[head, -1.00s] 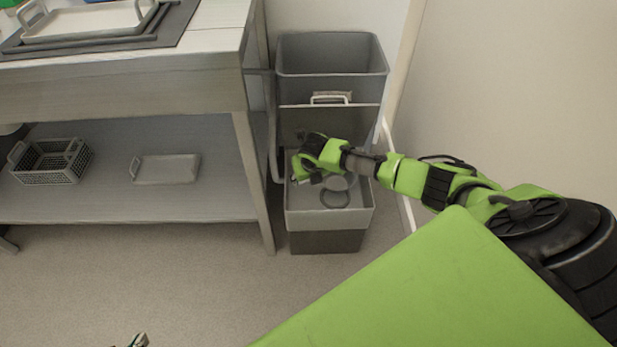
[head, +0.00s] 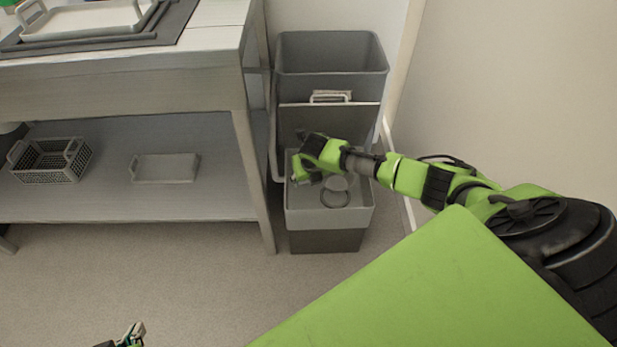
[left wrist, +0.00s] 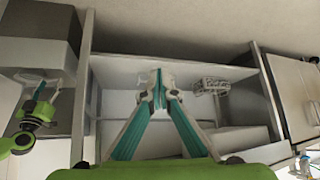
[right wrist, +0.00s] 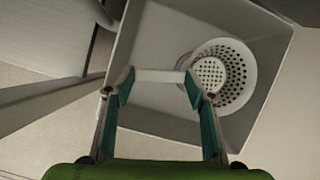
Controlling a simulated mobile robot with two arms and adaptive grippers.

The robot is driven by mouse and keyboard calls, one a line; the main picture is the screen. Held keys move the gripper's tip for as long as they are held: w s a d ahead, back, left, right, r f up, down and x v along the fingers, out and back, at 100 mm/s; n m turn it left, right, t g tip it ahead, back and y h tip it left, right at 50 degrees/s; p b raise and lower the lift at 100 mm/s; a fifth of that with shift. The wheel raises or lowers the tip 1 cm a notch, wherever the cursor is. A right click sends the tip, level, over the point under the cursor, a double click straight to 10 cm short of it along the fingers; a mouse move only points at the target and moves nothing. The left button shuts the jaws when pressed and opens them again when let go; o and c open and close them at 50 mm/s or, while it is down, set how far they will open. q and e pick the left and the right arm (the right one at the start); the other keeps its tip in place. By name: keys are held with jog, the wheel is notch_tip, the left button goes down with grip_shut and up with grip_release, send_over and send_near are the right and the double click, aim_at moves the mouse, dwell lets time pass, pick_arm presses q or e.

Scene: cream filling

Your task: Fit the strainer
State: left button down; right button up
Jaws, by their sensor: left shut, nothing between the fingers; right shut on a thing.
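The strainer (right wrist: 236,78) is a pale round basket with holes in its wall and bottom, seen in the right wrist view. In the head view it is a small grey round shape (head: 336,184) in the front grey tub (head: 300,214). My right gripper (right wrist: 160,77) is shut on a pale bar beside the strainer, which seems to be its handle. In the head view this gripper (head: 316,180) is low inside the tub. A dark ring shows by the strainer; whether the strainer is seated I cannot tell. My left gripper (left wrist: 158,82) is shut and empty; it also shows at the head view's bottom edge (head: 134,334).
A taller grey bin (head: 331,60) stands behind the tub. A wall is close on the right. The floor in front is clear.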

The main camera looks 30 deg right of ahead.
jog(key=shift+f, duration=0.45)
jog(key=shift+f+b, duration=0.4)
jog(key=shift+b, duration=0.05)
jog(key=shift+f, duration=0.35)
pick_arm(q)
jog(key=w+d+r+t+h+b, duration=0.1)
jog(key=w+d+r+t, duration=0.2)
jog(key=w+r+t, duration=0.2)
jog(key=shift+w+r+h, duration=0.3)
jog(key=shift+w+r, duration=1)
jog(key=shift+r, duration=0.15)
pick_arm(e)
jog(key=shift+f, duration=0.5)
jog(key=shift+f, duration=0.1)
